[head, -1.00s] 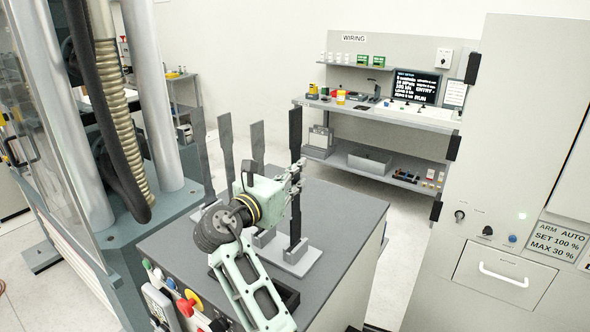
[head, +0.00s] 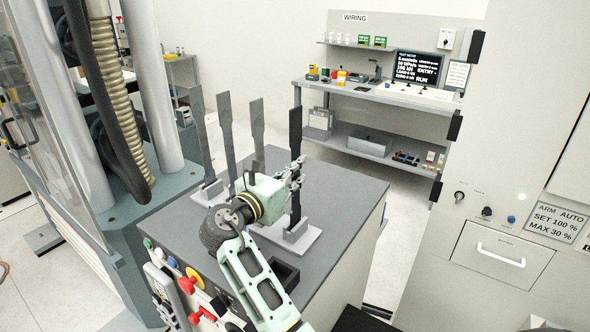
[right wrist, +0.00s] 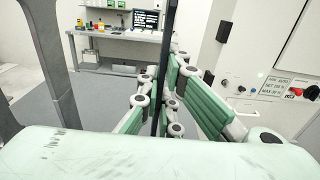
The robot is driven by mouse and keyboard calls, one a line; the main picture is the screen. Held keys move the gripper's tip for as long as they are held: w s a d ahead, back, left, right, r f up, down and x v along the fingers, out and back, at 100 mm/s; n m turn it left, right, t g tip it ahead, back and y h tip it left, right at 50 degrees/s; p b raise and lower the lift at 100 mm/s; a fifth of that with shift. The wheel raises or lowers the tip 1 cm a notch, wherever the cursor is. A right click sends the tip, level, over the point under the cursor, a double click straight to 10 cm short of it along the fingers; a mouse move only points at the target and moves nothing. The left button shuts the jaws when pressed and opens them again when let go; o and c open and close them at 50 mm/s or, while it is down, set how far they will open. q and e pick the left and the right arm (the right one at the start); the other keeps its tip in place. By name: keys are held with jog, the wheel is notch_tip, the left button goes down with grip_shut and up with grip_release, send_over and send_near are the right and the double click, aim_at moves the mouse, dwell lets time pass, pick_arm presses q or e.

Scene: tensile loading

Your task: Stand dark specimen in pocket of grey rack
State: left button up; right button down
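The dark specimen (head: 295,128) is a tall thin bar standing upright at the right of the bench-top group. Its lower end meets the block of the grey rack (head: 313,238), a pale plate with a small upright block; the block hides the very bottom, so its depth in the pocket cannot be seen. My right gripper (head: 296,173) is shut around the middle of the specimen. In the right wrist view the dark specimen (right wrist: 162,55) runs vertically between the green finger pads. My left gripper is out of view.
Grey specimens (head: 227,130) stand upright just left of my right gripper. A dark open tray (head: 284,276) lies in front of the rack. Red and yellow controls (head: 188,284) are on the bench front. A testing frame with columns (head: 154,85) rises at left, a cabinet (head: 520,130) at right.

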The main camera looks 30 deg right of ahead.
aim_at(290, 135)
jog(key=shift+r, duration=0.1)
jog(key=c, duration=1.9)
grip_release()
jog(key=shift+s, duration=0.1)
jog(key=shift+o, duration=0.2)
notch_tip(290, 135, up, 10)
jog(key=shift+f, duration=0.1)
